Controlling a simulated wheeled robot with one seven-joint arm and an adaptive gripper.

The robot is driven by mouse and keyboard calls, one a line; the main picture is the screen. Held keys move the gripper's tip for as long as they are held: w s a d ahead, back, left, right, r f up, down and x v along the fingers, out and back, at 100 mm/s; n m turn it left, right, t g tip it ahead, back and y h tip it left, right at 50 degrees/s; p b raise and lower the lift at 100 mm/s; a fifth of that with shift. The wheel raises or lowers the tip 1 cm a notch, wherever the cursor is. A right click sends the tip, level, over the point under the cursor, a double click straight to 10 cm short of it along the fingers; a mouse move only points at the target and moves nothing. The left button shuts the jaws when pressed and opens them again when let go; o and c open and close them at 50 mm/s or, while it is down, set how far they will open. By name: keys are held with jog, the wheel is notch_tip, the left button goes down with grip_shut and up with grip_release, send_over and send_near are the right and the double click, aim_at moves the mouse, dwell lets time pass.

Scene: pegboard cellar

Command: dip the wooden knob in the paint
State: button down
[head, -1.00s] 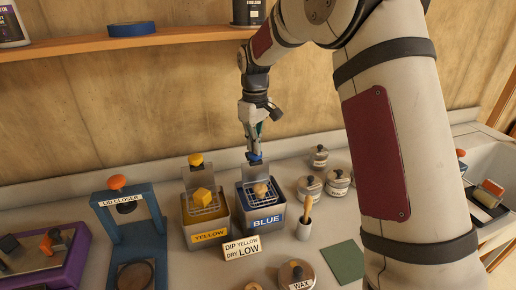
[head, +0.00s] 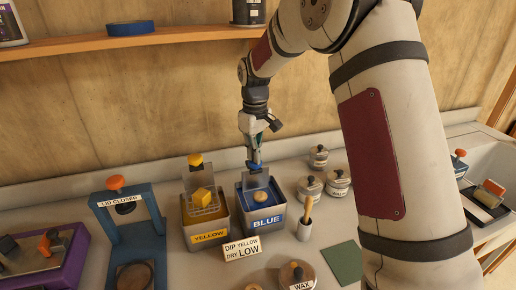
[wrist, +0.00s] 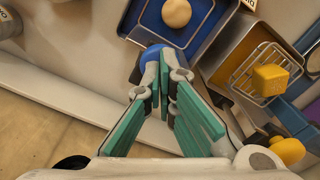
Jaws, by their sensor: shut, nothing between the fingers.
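The round wooden knob (head: 260,197) sits inside the blue-labelled tin (head: 266,223), with blue paint around it and its pale top showing. It also shows in the wrist view (wrist: 176,11); how deep it sits is hard to tell. My gripper (head: 254,163) is shut and empty, pointing down with its tips at the blue handle at the back of this tin. In the wrist view the blue handle (wrist: 150,56) lies right at my fingertips and looks touched. The yellow-labelled tin (head: 208,237) stands to the left, with a yellow block (head: 202,197) on a raised wire basket.
A sign (head: 241,248) reading "DIP YELLOW DRY LOW" stands in front of the tins. A shelf (head: 170,40) runs above.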

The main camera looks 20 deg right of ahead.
jog(key=shift+f, duration=1.6)
jog(key=shift+r, duration=0.15)
dwell(0.6)
jog(key=shift+r, duration=5.05)
jog(key=shift+r, duration=2.5)
